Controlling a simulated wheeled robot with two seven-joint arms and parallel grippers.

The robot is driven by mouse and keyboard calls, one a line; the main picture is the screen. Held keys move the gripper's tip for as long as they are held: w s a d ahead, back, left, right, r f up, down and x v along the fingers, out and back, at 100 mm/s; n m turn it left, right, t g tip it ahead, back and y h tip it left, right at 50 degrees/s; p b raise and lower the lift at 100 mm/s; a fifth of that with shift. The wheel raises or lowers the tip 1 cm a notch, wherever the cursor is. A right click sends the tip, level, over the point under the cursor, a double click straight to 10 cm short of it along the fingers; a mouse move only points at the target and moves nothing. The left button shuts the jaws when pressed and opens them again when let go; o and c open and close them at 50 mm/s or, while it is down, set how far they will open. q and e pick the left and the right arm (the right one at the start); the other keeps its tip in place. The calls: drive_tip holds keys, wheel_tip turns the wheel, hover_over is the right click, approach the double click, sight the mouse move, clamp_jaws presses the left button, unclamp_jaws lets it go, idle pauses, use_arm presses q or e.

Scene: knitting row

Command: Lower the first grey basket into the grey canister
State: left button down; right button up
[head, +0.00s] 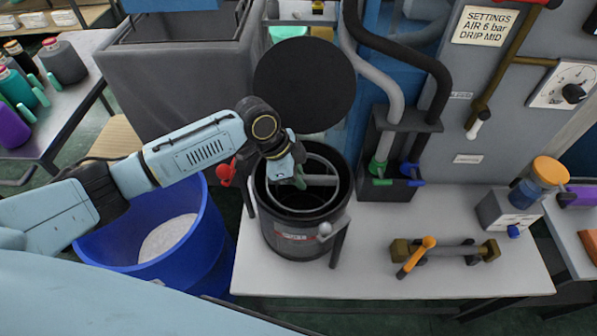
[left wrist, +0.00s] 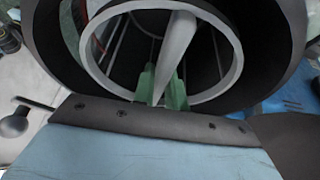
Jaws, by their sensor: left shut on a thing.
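The dark grey canister (head: 299,243) stands upright on the white bench with its mouth open. The grey basket (head: 337,189) shows as a light ring with a crossbar inside the outline of the canister's mouth. In the left wrist view the basket ring (left wrist: 92,62) lies within the dark canister wall (left wrist: 283,45), and thin wires run down below it. My left gripper (head: 299,182) is shut on the basket's crossbar; its green fingers (left wrist: 162,90) flank the bar. How deep the basket sits is hard to tell. My right gripper is not in view.
A round black lid (head: 304,78) stands up behind the canister. A blue bin (head: 210,245) is on the floor to its left. Hoses end in a dark holder (head: 398,190) to its right. A valve with an orange handle (head: 417,256) lies on the bench (head: 370,285) in front.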

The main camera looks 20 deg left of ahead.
use_arm(q)
drive_tip(key=shift+f, duration=0.4)
drive_tip(key=c, duration=0.7)
unclamp_jaws()
drive_tip(key=shift+c, duration=0.2)
drive_tip(key=shift+r, duration=0.1)
wheel_tip(320, 180, up, 9)
drive_tip(key=p, duration=0.9)
